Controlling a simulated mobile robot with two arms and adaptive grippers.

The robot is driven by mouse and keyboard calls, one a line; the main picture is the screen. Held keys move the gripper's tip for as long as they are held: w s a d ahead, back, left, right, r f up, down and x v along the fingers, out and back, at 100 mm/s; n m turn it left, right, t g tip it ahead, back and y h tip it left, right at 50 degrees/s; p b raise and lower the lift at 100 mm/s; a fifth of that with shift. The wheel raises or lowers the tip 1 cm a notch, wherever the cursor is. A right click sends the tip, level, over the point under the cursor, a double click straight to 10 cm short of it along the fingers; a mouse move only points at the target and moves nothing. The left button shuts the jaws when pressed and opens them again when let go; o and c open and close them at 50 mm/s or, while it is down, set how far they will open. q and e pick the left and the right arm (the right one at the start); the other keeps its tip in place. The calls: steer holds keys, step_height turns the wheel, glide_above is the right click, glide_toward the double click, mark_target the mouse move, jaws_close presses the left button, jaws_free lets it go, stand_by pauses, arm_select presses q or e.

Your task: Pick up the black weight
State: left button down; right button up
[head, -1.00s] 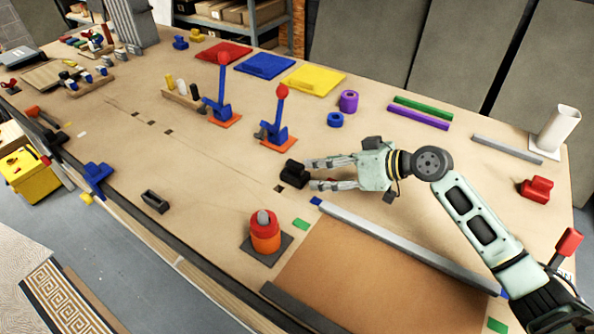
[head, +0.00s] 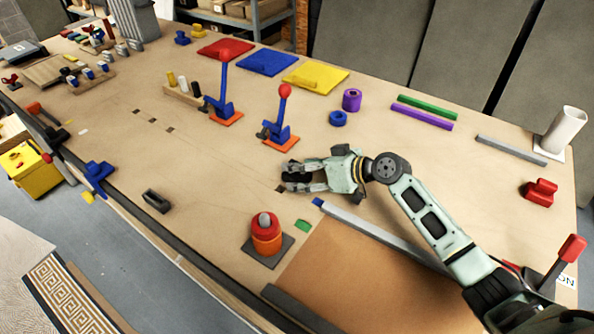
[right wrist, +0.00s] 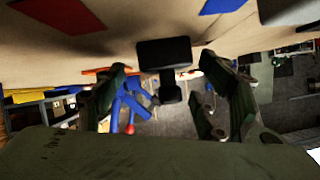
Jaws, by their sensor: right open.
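The black weight (head: 297,178) lies on the table near its middle, partly hidden by my right gripper (head: 288,178). In the right wrist view the weight (right wrist: 165,53) shows as a black block with a narrower part and a second block, between the two fingers of my right gripper (right wrist: 167,100). The fingers stand apart on either side of it, with a gap visible to each. My right gripper is open around the weight, low over the table. My left gripper is not in view.
A blue lever on an orange base (head: 281,135) stands close behind the gripper. A grey bar (head: 380,233) edges the brown panel (head: 370,285) in front. An orange-red cylinder on a dark base (head: 266,240) stands at front left. The table left of the gripper is mostly clear.

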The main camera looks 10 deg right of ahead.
steer(key=shift+s, duration=0.1)
steer(key=shift+c, duration=0.7)
jaws_close()
steer(key=shift+w+r, duration=0.2)
